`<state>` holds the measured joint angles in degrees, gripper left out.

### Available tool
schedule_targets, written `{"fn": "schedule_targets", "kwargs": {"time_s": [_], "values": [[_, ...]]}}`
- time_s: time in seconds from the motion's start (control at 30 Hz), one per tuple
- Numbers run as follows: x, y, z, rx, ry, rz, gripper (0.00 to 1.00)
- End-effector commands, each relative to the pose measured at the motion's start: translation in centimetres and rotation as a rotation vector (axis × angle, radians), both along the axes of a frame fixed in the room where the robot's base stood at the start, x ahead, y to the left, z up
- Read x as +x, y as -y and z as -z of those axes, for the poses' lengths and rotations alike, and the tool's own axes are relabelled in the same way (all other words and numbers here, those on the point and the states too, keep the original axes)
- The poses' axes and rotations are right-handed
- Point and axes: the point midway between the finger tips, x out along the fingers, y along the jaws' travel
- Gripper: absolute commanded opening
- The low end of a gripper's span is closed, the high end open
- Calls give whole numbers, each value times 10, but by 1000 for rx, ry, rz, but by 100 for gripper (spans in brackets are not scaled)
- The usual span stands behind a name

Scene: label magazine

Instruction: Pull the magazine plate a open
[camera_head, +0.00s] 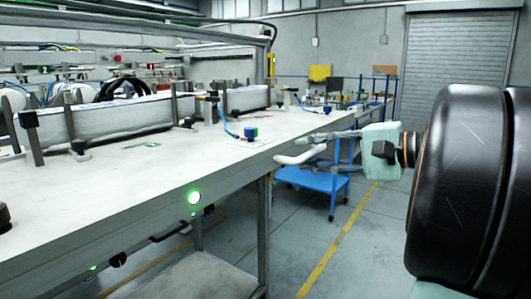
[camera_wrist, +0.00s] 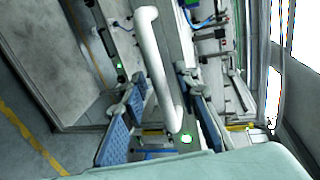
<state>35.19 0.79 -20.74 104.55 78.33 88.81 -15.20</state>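A white curved handle (camera_head: 300,156) stands out from the front side of the long bench in the head view. It looms large in the wrist view (camera_wrist: 158,65), lying between the two blue-padded fingers of my gripper (camera_wrist: 160,93). The fingers are spread apart with visible gaps to the handle, and nothing is gripped. In the head view my gripper (camera_head: 333,136) is at the handle, coming from the right. Which panel is magazine plate a, and how the handle joins it, I cannot tell.
The bench top (camera_head: 150,165) carries upright posts and a long white stack (camera_head: 105,117). A green-lit button (camera_head: 194,197) and a black handle (camera_head: 170,231) are on its front. A blue cart (camera_head: 315,178) stands beyond the handle. The floor in front is clear.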

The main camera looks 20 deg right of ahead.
Motion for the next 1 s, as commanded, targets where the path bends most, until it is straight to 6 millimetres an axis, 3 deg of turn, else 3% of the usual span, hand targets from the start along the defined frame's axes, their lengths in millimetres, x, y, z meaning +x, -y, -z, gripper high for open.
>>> {"fn": "schedule_targets", "kwargs": {"time_s": [0.23, 0.7, 1.0], "values": [[-8, 7, -3, -1, 1, 3, 28], [-80, 59, -21, -1, 0, 3, 28], [-95, 69, -25, 0, 0, 0, 28]]}}
